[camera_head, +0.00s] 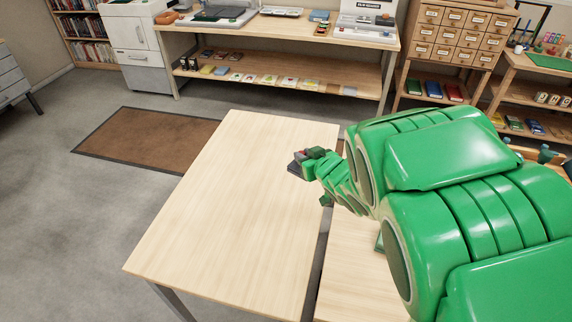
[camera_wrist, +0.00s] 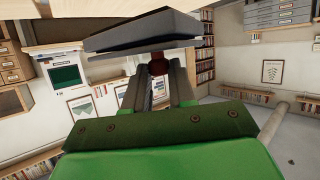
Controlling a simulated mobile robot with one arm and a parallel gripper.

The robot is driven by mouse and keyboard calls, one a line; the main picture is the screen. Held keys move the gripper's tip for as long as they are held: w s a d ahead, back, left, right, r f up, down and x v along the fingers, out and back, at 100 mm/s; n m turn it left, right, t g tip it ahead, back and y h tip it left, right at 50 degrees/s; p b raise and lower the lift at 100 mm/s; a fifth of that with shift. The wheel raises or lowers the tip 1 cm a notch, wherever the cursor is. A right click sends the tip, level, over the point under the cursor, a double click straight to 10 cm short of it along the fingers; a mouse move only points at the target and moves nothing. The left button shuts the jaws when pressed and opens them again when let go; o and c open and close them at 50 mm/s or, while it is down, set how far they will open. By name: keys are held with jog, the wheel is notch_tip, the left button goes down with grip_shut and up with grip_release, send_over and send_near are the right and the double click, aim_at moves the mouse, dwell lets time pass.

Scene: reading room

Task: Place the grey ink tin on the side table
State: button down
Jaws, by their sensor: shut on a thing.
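The grey ink tin (camera_wrist: 145,32) shows large at the top of the wrist view, dark grey and flat-sided, with a dark red part (camera_wrist: 158,66) between the finger ends. My gripper (camera_wrist: 158,74) is shut on it. In the head view, my gripper (camera_head: 308,162) and the small dark tin (camera_head: 295,168) are over the right edge area of a pale wooden table (camera_head: 225,205), likely the side table. I cannot tell whether the tin touches the top. My green arm hides part of the right side.
The pale table's top is bare. A second wooden surface (camera_head: 355,270) lies right of it across a narrow gap, partly behind my arm. A brown mat (camera_head: 150,144) lies on the floor. A long shelved bench (camera_head: 280,35) and a drawer cabinet (camera_head: 450,38) stand at the back.

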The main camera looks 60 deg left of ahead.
jog(key=shift+w+a+f, duration=0.85)
jog(key=shift+a+f, duration=0.7)
jog(key=shift+a, duration=0.25)
jog(key=shift+w+a+f, duration=0.9)
jog(key=shift+a+f, duration=0.65)
jog(key=shift+a, duration=0.25)
jog(key=shift+w+a+f, duration=0.85)
jog(key=shift+a+f, duration=0.7)
jog(key=shift+a, duration=0.25)
jog(key=shift+f, duration=1.3)
jog(key=c, duration=0.9)
grip_release()
jog(key=shift+f, duration=0.1)
jog(key=shift+c, duration=0.2)
jog(key=shift+d+r, duration=0.35)
jog(key=shift+d, duration=0.15)
jog(key=v, duration=1.1)
